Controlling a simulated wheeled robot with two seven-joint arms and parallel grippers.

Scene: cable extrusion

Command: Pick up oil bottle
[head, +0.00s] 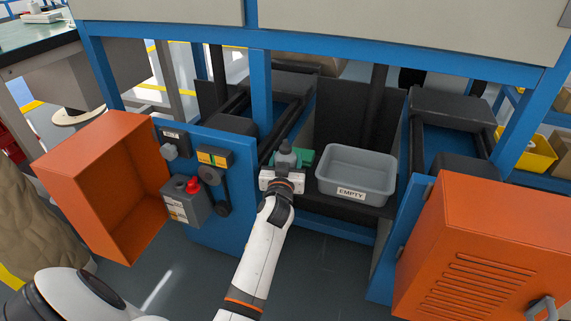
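My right gripper is not in view.
A grey bin labelled EMPTY (355,174) sits just right of my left gripper. An open orange box (101,185) is at left, and an orange louvred cabinet (490,255) at right. Blue frame posts (260,95) stand behind. The floor at bottom middle (320,270) is clear.

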